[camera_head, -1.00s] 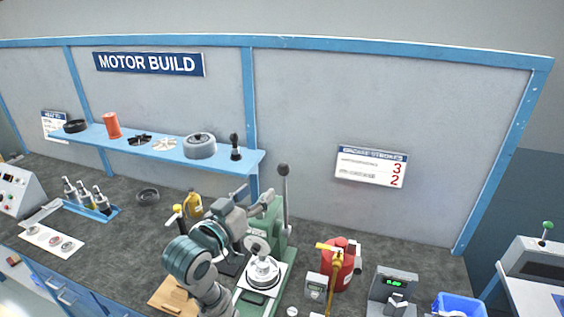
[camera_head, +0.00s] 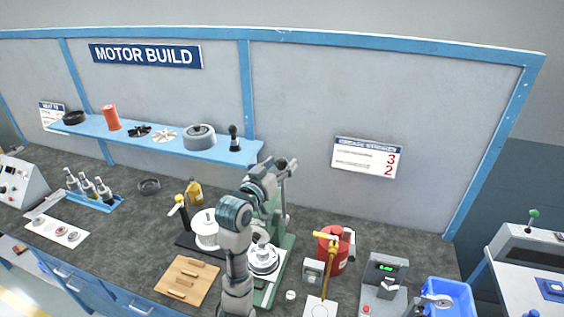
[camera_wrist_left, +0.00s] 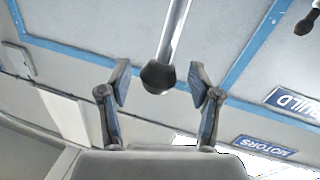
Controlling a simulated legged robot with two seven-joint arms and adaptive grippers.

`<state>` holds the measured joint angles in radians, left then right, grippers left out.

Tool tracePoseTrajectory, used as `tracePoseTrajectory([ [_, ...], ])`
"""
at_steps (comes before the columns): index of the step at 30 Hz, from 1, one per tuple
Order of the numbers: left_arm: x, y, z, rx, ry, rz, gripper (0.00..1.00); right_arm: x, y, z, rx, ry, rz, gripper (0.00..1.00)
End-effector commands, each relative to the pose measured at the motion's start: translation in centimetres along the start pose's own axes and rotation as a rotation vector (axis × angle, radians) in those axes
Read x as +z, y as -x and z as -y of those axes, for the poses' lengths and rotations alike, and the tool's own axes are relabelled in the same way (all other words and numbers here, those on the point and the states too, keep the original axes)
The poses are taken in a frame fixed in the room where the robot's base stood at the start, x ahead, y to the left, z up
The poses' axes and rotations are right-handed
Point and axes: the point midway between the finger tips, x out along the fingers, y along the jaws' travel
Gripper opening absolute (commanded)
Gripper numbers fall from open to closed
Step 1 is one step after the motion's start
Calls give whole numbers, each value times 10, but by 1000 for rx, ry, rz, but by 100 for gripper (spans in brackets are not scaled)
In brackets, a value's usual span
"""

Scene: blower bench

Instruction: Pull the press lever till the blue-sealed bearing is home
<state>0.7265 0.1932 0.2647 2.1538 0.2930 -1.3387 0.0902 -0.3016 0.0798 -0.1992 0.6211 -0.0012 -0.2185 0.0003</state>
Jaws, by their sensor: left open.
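The green arbor press (camera_head: 287,245) stands on the bench, partly behind my left arm. A grey round housing (camera_head: 264,261) sits on its base. My left gripper (camera_head: 288,165) is open at the top of the press lever (camera_head: 283,192). In the left wrist view, the dark lever knob (camera_wrist_left: 158,77) lies between the spread fingers (camera_wrist_left: 160,84), with a gap on each side. I cannot make out the blue-sealed bearing at the press. Grey parts at the bottom right look like my right gripper (camera_head: 415,298); its jaw state is unclear.
A red canister (camera_head: 333,262) and yellow-handled tool (camera_head: 329,252) stand right of the press, beside a scale (camera_head: 388,268) and blue bin (camera_head: 459,292). A white spool (camera_head: 205,232) and wooden board (camera_head: 188,281) are left. The blue shelf (camera_head: 226,154) runs behind.

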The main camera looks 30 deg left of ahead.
Motion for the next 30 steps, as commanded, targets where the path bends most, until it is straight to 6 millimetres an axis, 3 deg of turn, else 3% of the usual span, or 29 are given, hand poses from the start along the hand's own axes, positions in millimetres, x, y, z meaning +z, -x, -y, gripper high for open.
tracePoseTrajectory([
  [4, 0, -10, 0, 0, 0, 0, 63, 0, 1, 0, 0, 0, 0, 40],
  [12, 0, -12, 0, 0, 0, 0, 63, 0, 1, 0, 0, 0, 0, 40],
  [14, 0, -12, 0, 0, 0, 0, 53, 0, 1, 0, 0, 0, 0, 40],
  [20, 0, -12, 0, -1, 0, 0, 3, 0, 1, 0, 0, 0, 0, 40],
  [30, 1, -13, 0, 0, -2, -8, 0, 0, -1, 0, 0, 0, 1, 40],
])
